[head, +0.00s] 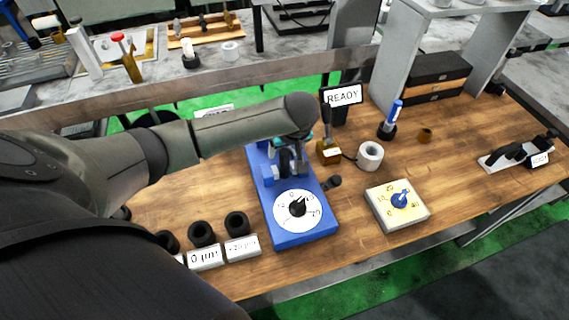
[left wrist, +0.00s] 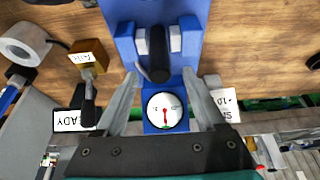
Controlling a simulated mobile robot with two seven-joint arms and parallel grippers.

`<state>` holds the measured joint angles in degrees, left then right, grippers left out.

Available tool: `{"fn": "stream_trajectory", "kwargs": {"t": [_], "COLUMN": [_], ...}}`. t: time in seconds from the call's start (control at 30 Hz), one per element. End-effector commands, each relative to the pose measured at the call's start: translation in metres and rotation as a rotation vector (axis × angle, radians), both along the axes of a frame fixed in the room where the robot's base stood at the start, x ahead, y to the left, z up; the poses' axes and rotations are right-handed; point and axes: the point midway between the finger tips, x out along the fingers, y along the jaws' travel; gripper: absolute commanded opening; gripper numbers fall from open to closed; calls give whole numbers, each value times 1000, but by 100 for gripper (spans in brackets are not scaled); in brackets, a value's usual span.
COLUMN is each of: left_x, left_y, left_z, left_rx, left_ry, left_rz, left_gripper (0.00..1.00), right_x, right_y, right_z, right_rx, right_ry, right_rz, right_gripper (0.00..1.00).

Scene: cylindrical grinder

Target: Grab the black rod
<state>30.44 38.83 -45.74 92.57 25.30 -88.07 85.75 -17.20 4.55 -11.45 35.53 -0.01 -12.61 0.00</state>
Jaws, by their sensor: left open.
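A short black rod (left wrist: 158,58) sits in the blue grinder fixture (left wrist: 124,38), between two pale blocks in the left wrist view. In the head view it is largely hidden by my arm and gripper; the blue grinder (head: 314,232) with its white dial (head: 297,210) shows below. My left gripper (left wrist: 162,76) is open and empty, its two fingers spread to either side of the rod's near end. In the head view the left gripper (head: 290,150) is above the grinder. A round gauge with a red needle (left wrist: 166,110) shows between the fingers. My right gripper is not in view.
A brass block with a black lever (head: 328,152), a white roll (head: 370,156), a READY sign (head: 342,95) and a yellow dial box (head: 397,208) stand right of the grinder. Bare wood (head: 455,175) lies to the right.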

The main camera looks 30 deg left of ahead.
Motion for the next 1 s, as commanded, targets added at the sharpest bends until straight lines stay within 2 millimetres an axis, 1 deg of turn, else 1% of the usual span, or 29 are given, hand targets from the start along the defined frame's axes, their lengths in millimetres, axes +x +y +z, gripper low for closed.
{"fn": "stream_trajectory", "kwargs": {"t": [0.1,0.2,0.47,0.57,1.0], "left_x": [4,6,6,6,6], "left_y": [5,7,7,7,7], "left_z": [-14,-21,-22,-22,-22], "left_rx": [1,1,0,0,0], "left_ry": [0,0,0,0,0], "left_rz": [0,-1,-1,-1,-1], "left_gripper": [72,72,72,61,12], "right_x": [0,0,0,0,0], "right_y": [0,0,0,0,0], "right_z": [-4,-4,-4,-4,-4], "right_rx": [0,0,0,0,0], "right_ry": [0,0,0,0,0], "right_rz": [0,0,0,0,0], "right_gripper": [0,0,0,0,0]}}
